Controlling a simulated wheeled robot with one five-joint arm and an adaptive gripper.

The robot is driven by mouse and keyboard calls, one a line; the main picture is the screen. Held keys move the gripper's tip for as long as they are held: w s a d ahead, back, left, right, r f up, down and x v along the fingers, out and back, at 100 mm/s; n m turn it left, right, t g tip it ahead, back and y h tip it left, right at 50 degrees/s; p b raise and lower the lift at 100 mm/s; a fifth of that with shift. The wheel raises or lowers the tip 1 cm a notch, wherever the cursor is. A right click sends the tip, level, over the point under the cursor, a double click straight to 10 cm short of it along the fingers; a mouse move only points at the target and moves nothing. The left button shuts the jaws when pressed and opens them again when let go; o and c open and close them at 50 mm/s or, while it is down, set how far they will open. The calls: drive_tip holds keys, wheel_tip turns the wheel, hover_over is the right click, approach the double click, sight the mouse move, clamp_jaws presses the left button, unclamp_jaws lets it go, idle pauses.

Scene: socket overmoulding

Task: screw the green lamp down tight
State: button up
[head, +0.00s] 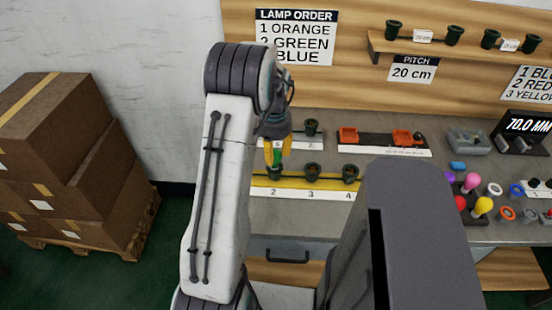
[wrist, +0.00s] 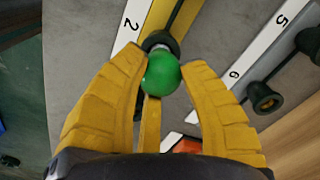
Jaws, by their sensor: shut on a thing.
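The green lamp (wrist: 162,74) is a round green bulb in the wrist view, with yellow gripper fingers around it. My gripper (wrist: 170,78) is shut on the green lamp. The lamp sits over a dark socket (wrist: 158,40) beside the label 2 on the yellow strip. In the head view a sliver of the green lamp (head: 277,157) shows between the fingers of my gripper (head: 277,155), above the socket (head: 275,173) at position 2.
Empty sockets stand at positions 3 (head: 312,172) and 4 (head: 350,173) to the right. Another dark socket (head: 311,127) stands on the strip behind. Orange parts (head: 348,135) lie on a black rack. Loose coloured lamps and rings lie at the right, including a yellow lamp (head: 482,206).

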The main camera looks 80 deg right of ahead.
drive_tip(key=m, duration=0.4)
idle(0.4)
drive_tip(key=m, duration=0.2)
drive_tip(key=shift+f+m, duration=0.1)
drive_tip(key=shift+m, duration=1.2)
drive_tip(key=m, duration=0.4)
drive_tip(key=shift+m, duration=0.3)
drive_tip(key=o, duration=1)
